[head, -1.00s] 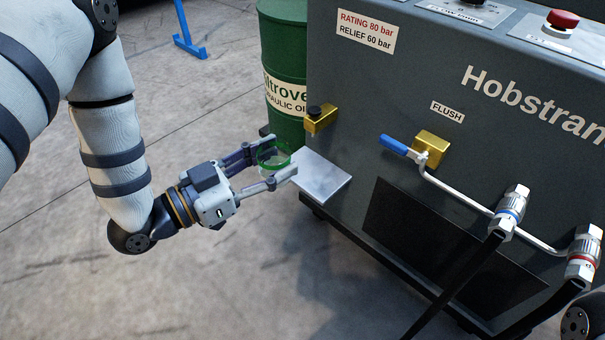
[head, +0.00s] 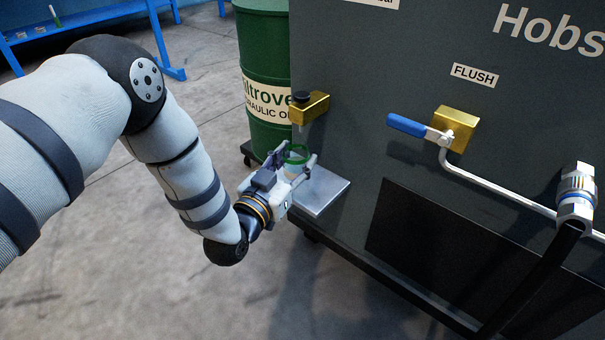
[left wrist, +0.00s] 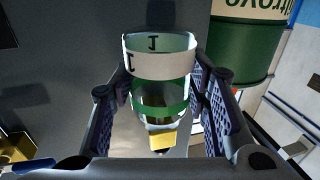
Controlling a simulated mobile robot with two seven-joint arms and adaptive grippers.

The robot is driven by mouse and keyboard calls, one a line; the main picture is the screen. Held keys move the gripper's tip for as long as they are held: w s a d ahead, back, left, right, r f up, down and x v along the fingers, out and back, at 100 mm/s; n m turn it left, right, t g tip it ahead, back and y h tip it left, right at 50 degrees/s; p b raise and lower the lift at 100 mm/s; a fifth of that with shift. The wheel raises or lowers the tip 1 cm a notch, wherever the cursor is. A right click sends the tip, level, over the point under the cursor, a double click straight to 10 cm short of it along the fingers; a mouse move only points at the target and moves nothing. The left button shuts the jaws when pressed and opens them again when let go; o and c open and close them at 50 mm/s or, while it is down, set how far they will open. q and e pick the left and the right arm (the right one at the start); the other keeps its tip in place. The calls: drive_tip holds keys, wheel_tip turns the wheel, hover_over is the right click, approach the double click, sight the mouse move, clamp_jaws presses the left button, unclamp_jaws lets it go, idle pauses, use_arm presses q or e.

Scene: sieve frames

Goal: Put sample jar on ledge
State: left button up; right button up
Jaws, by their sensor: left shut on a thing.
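The sample jar (head: 296,154) is a small clear jar with a green rim in the head view. In the left wrist view the jar (left wrist: 160,62) shows a white band marked J and a green band. My left gripper (head: 298,161) is shut on the jar, with one finger on each side. The ledge (head: 325,194) is a flat silver plate sticking out from the grey machine. The gripper and jar are at the ledge's left rear part; whether the jar touches it is unclear. My right gripper is out of view.
A brass tap (head: 311,107) with a black knob juts out just above the jar. A green drum (head: 263,60) stands behind, left of the machine (head: 420,80). A brass flush valve (head: 456,127) with a blue handle (head: 406,125) is to the right. Open floor lies in front.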

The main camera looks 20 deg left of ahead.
sight(301, 167)
use_arm(q)
drive_tip(key=shift+w+d, duration=0.1)
drive_tip(key=shift+w, duration=0.8)
drive_tip(key=f+b, duration=0.1)
drive_tip(key=f, duration=0.1)
drive_tip(key=w+f+b, duration=0.1)
drive_tip(key=f+b, duration=0.1)
drive_tip(key=shift+s+r, duration=0.1)
drive_tip(key=shift+r, duration=0.25)
drive_tip(key=o, duration=1.2)
drive_tip(key=shift+f, duration=0.2)
drive_tip(key=shift+c, duration=0.2)
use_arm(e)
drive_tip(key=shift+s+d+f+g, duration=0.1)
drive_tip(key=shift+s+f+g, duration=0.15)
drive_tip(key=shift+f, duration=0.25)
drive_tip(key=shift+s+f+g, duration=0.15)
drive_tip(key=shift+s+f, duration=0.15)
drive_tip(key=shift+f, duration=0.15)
